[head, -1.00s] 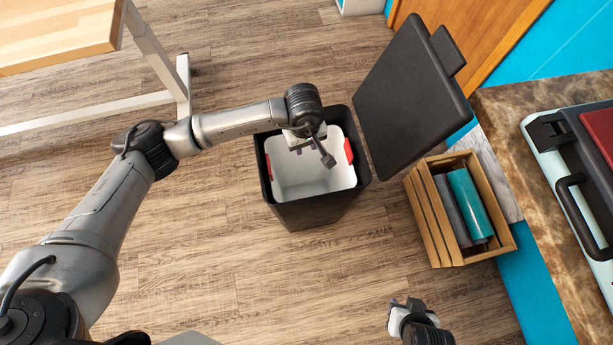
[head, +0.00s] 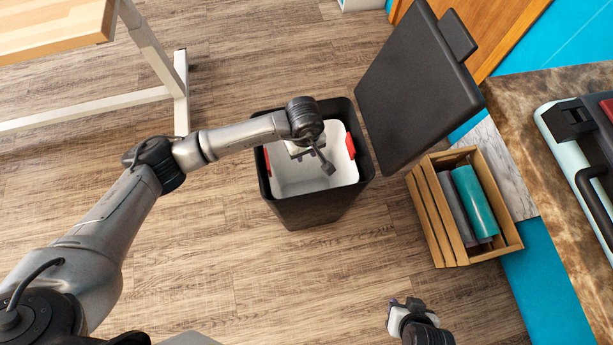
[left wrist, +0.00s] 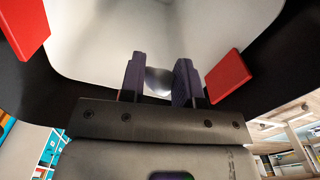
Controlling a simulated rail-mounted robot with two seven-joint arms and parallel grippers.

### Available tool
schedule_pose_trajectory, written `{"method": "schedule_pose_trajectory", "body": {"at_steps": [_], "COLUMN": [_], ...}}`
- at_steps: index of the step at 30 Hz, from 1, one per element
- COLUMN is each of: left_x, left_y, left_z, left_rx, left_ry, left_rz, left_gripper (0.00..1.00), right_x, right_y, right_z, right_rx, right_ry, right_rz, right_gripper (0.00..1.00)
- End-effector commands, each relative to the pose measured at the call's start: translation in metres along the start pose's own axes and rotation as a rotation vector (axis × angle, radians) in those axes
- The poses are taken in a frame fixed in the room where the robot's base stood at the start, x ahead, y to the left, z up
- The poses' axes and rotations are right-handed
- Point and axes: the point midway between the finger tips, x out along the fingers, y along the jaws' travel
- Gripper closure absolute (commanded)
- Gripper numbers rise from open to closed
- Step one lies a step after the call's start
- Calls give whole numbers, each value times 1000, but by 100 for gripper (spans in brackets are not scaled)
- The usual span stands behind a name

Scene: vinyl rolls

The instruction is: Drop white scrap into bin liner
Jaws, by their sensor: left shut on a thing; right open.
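The white bin liner (head: 290,185) lines a black bin (head: 318,212) on the floor, with red clips on two sides of its rim. It also fills the upper left wrist view (left wrist: 110,30). My left gripper (left wrist: 158,82) is over the bin opening, its fingers pointing into the liner; in the head view the wrist mostly hides them. It is shut on the white scrap (left wrist: 158,80), which shows as a pale, rounded piece between the fingers. My right gripper (head: 405,303) is open and empty above the floor, apart from the bin.
The black lid (head: 415,85) stands open at the bin's right. A wooden crate (head: 448,225) holds a teal roll (head: 474,200) and a grey roll (head: 455,208). A stone-patterned counter (head: 545,130) is at right, a wooden table (head: 50,30) at upper left. The floor in front of the bin is clear.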

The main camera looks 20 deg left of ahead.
Motion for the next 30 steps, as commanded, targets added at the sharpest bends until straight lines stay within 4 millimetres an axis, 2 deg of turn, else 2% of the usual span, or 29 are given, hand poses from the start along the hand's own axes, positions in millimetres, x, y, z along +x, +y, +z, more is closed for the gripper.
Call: {"method": "schedule_pose_trajectory", "body": {"at_steps": [6, 7, 15, 24, 30], "left_x": [0, 0, 0, -3, -28], "left_y": [0, 0, 0, 0, 0], "left_z": [0, 0, 0, 0, -1], "left_rx": [0, 0, 0, 0, 2], "left_ry": [0, 0, 1, 1, 3], "left_rz": [0, 0, 0, 1, 3], "left_gripper": [91, 67, 41, 40, 40], "right_x": [0, 0, 0, 0, -1], "right_y": [0, 0, 2, 3, 3], "right_z": [0, 0, 0, 1, 0], "right_rx": [0, 0, -7, -10, -9], "right_ry": [0, 0, -1, -2, -2], "right_rz": [0, 0, 5, 8, 7], "right_gripper": [57, 57, 57, 57, 57]}}
